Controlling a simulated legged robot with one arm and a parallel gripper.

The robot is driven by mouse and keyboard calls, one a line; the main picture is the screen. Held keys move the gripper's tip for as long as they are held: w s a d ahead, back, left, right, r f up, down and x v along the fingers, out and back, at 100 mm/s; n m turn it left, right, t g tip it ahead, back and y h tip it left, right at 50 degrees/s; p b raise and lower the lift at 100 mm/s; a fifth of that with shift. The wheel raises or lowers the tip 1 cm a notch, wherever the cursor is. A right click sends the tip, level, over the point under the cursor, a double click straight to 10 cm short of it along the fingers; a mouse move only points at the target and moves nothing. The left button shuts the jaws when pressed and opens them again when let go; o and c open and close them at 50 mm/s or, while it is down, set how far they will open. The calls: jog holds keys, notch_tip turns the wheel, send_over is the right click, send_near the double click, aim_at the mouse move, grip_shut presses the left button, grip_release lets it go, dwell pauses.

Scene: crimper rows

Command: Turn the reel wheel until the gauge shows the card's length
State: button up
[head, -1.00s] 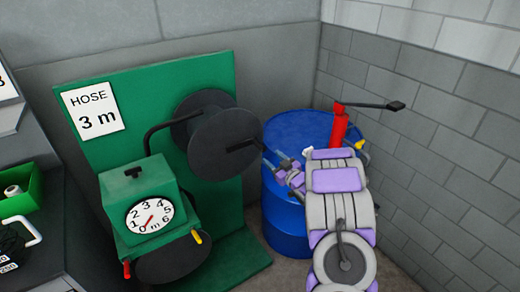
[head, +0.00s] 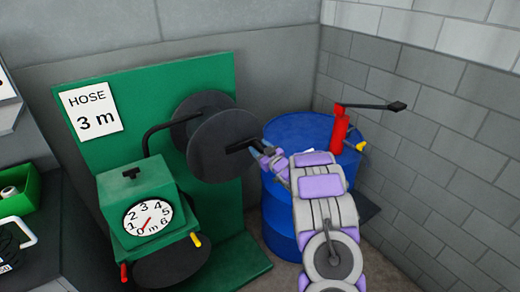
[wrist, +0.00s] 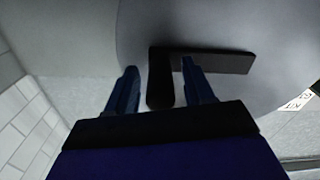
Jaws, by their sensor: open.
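The reel wheel (head: 215,155) is a dark disc on a green stand (head: 220,80), with a black crank arm and handle (head: 241,146) at its right side. The card (head: 92,110) reads "HOSE 3 m". The gauge (head: 147,218) is a white dial from 0 to 6 m on a green box; its red needle points down-left near 0. My gripper (head: 263,153) is at the handle's right end. In the wrist view, my gripper (wrist: 159,66) is open, with the black handle (wrist: 160,80) between its two blue fingers, closer to the right one. Contact cannot be told.
A blue drum (head: 283,225) with a red pump (head: 339,128) and its black lever stands behind my arm. A grey block wall (head: 440,150) closes off the right. A green bin (head: 20,195) sits on a dark bench at the left.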

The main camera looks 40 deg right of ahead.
grip_shut()
dwell(0.3)
jog(key=shift+p, duration=0.3)
jog(key=f+m+p, duration=0.1)
jog(key=p, duration=0.1)
jog(key=shift+m+p, duration=0.3)
jog(key=a+f+m+p, duration=0.9)
jog(key=a+m, duration=0.3)
jog(key=m, duration=0.5)
jog(key=shift+w+f+p, duration=0.15)
jog(key=shift+f+p, duration=0.15)
jog(key=shift+f, duration=0.4)
jog(key=shift+a, duration=0.5)
